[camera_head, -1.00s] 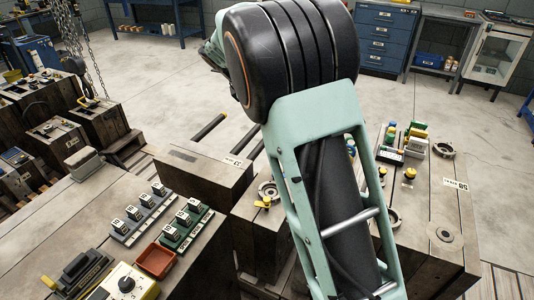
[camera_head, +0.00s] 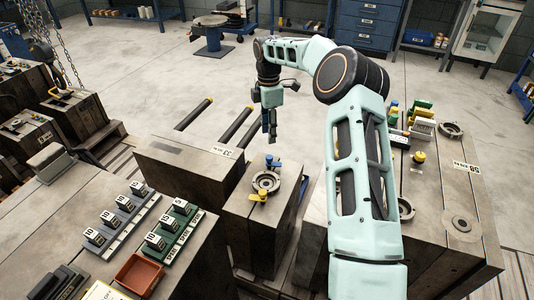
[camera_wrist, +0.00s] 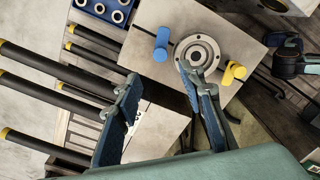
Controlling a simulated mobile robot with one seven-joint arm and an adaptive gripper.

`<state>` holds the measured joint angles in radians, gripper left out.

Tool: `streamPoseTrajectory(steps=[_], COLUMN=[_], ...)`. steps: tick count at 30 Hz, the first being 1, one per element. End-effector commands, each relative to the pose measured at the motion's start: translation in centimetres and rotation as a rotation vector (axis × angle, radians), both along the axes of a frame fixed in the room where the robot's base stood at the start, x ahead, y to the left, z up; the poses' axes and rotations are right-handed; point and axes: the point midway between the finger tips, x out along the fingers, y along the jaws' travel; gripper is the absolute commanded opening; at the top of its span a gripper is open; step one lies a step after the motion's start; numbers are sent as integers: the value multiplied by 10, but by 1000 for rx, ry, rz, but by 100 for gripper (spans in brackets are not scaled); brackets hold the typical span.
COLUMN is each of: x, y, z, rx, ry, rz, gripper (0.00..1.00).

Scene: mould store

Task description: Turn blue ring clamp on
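The blue ring clamp (camera_head: 272,162) sits at the far side of a round metal ring (camera_head: 266,181) on top of a mould block (camera_head: 236,206). A yellow clamp (camera_head: 258,196) sits at the ring's near side. In the wrist view the blue clamp (camera_wrist: 162,45) is left of the ring and the yellow clamp (camera_wrist: 233,72) is right of it. My gripper (camera_head: 270,134) points down above the block's far end, apart from the clamp. In the wrist view its two fingers (camera_wrist: 162,84) are spread with nothing between them; the right fingertip overlaps the ring's lower edge.
A block labelled 33 (camera_head: 180,165) with dark rods stands left. A block labelled 58 (camera_head: 465,205) with tools and another yellow clamp (camera_head: 419,157) stands right. Numbered blocks in racks and a red tray (camera_head: 138,274) lie on the front-left bench.

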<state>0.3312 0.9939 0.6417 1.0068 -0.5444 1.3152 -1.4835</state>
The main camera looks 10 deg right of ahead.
Motion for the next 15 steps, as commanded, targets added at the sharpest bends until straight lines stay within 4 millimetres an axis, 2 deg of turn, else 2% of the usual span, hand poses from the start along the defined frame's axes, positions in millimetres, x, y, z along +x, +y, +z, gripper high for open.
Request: streamPoseTrajectory(steps=[9,15], x=[-3,-3], y=[0,-1], z=[-63,-89], rx=[-2,-2], ry=[4,2], rz=[0,-1], gripper=[37,37])
